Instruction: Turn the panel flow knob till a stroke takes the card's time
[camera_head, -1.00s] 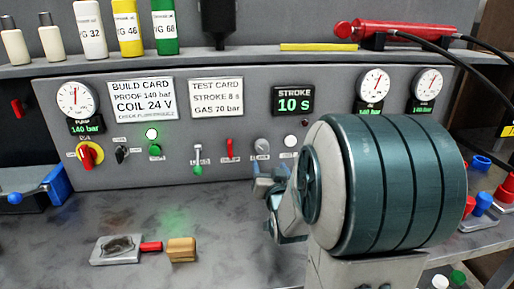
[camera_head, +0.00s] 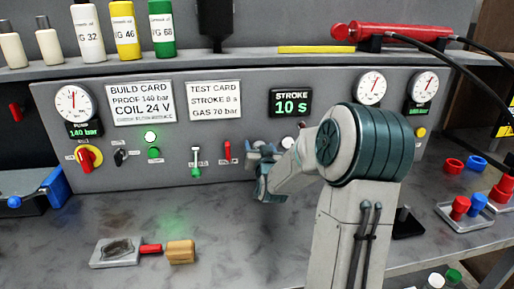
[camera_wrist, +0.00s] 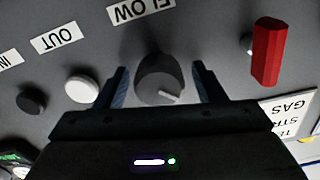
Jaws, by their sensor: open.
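The grey flow knob (camera_wrist: 157,80) sits under the FLOW label (camera_wrist: 140,10) in the wrist view, with a white pointer mark on its face. My gripper (camera_wrist: 162,78) is open, with one finger on each side of the knob and a small gap showing at each side. In the head view my gripper (camera_head: 265,182) is at the panel, and my arm hides much of that area. The stroke display (camera_head: 291,102) reads 10 s. The test card (camera_head: 214,101) reads stroke 8 s, gas 70 bar.
A red lever (camera_wrist: 267,52) stands beside the knob in the wrist view. A white button (camera_wrist: 81,88) under OUT and a dark button (camera_wrist: 31,101) under IN are on the other side. The pump gauge (camera_head: 74,103) reads 140 bar. A wooden block (camera_head: 180,251) lies on the bench.

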